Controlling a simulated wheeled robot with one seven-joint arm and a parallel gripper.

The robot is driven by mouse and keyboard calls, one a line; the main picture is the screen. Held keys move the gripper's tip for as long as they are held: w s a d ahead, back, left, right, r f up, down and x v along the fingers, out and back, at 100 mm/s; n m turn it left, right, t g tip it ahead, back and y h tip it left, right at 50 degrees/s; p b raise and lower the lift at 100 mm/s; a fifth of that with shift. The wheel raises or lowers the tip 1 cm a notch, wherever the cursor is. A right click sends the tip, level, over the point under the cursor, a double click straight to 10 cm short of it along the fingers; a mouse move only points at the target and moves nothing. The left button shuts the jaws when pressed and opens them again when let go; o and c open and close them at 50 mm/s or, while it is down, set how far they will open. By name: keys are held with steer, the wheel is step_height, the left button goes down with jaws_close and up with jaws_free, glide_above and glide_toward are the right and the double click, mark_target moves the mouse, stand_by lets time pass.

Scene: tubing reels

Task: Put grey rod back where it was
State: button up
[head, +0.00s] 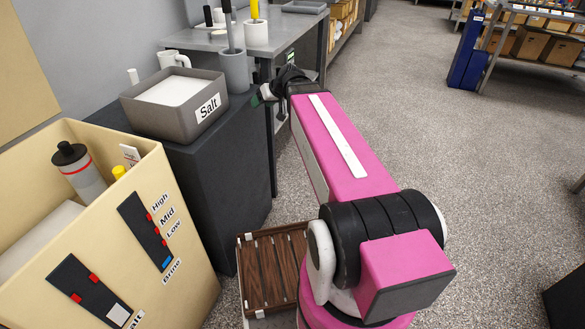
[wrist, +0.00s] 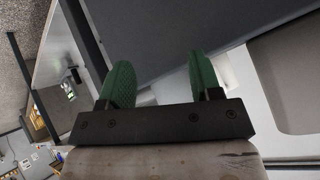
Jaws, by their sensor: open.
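A dark grey rod (head: 229,27) stands upright in a grey cup (head: 234,72) at the back corner of the black cabinet, in the head view. It is the rod that best fits the name grey rod. My gripper (head: 261,97) is just right of the cup, beyond the cabinet's edge, partly hidden by my pink arm. In the wrist view my gripper (wrist: 161,82) shows two green fingers spread apart with nothing held between them. A large dark surface lies beyond the fingers there. I cannot make out the rod in the wrist view.
A grey Salt tray (head: 151,117) sits on the black cabinet (head: 225,150), left of the cup. A cream box (head: 180,262) stands front left.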

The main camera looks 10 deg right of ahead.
steer(key=s+d+f+m+g+h, duration=0.2)
steer(key=s+d+f+g+h, duration=0.1)
steer(key=s+f, duration=0.5)
steer(key=s+d+f+m+g+h, duration=0.2)
steer(key=s+f, duration=0.6)
steer(key=f, duration=0.5)
steer(key=shift+s+d+g+h, duration=0.25)
steer(key=shift+d+g+h, duration=0.4)
steer(key=shift+d, duration=0.55)
